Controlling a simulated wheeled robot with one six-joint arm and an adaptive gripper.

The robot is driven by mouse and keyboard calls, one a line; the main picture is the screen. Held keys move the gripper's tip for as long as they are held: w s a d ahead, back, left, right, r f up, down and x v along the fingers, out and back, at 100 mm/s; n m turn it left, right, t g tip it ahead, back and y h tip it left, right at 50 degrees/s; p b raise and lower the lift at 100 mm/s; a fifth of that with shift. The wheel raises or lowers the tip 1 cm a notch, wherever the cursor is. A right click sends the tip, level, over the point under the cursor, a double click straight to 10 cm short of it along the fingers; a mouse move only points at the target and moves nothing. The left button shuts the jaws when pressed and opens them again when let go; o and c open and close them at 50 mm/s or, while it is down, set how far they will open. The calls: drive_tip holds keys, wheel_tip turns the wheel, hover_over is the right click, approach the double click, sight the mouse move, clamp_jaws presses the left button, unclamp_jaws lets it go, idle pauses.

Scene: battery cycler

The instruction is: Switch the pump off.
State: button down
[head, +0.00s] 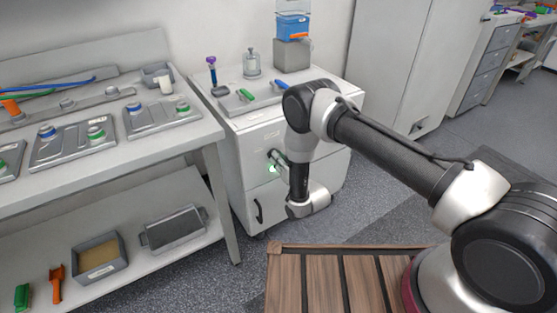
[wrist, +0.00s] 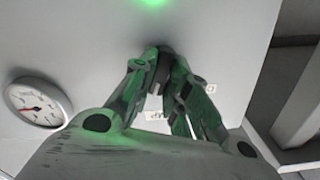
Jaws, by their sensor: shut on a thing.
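The pump's dark switch knob (wrist: 158,66) sits on the pale front panel of the white cabinet (head: 262,135). In the wrist view my gripper (wrist: 158,82) is shut on this knob, with its fingers on either side of it. A green lamp (wrist: 150,2) glows above the knob and tints the fingers green. A small label (wrist: 157,115) is partly hidden behind the fingers. In the head view my gripper (head: 277,160) reaches the cabinet front, and green light (head: 272,169) shows beside it. The fingers hide most of the knob, so its setting cannot be told.
A round gauge (wrist: 41,102) with a red needle is on the panel to the left. A black door handle (head: 258,210) is below. Bottles and tools stand on the cabinet top. A workbench (head: 120,158) with trays is at the left.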

drive_tip(key=n, duration=1)
drive_tip(key=shift+s+a, duration=0.1)
drive_tip(key=shift+n, duration=0.4)
drive_tip(key=c, duration=1.4)
unclamp_jaws()
drive_tip(key=v, duration=1.2)
